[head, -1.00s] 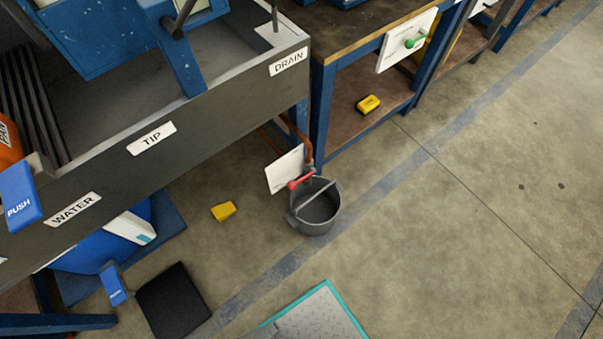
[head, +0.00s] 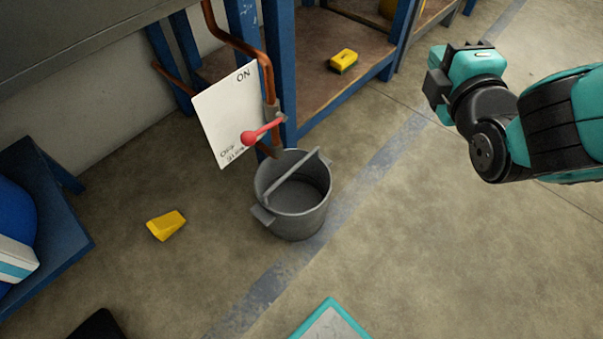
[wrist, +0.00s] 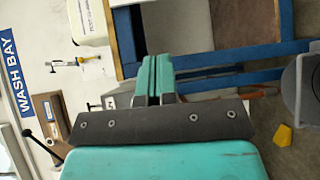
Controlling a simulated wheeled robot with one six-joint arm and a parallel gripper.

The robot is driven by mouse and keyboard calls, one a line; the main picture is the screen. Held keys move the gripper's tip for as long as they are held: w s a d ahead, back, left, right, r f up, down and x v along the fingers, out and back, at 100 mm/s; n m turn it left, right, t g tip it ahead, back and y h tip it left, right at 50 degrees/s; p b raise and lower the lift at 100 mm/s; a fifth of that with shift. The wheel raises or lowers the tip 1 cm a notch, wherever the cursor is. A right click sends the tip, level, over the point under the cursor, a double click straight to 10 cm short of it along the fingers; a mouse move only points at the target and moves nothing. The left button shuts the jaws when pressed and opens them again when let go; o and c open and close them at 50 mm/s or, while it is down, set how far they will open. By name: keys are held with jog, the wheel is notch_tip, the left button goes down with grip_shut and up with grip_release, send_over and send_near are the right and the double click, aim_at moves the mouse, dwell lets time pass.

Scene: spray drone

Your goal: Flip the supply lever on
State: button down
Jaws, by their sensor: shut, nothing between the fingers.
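The plate reads ON at the top and OFF at the bottom; the knob sits low, near OFF. My gripper shows in the wrist view (wrist: 155,76), its teal fingers shut together and empty. In the head view my arm is at the right, well apart from the lever. I cannot make out the lever in the wrist view.
A grey bucket (head: 293,209) stands on the floor just below the lever. A yellow block (head: 166,225) lies left of it, another (head: 343,61) on the blue-framed shelf. The floor at the right is open. A WASH BAY sign (wrist: 17,85) shows in the wrist view.

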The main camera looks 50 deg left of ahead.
jog(key=s+a+f+n+g+y+b, duration=0.3)
jog(key=s+f+n+b, duration=0.4)
jog(key=f, duration=0.3)
jog(key=s+a+f+n+g+y+b, duration=0.3)
jog(key=s+f+n+y+b, duration=0.2)
jog(key=f, duration=0.5)
jog(key=s+a+f+n+g+y+b, duration=0.3)
jog(key=s+a+f+n+g+b, duration=0.1)
jog(key=s+f+n+b, duration=0.4)
notch_tip(320, 180, down, 2)
jog(key=shift+s+n+y+b, duration=0.4)
jog(key=shift+n, duration=0.7)
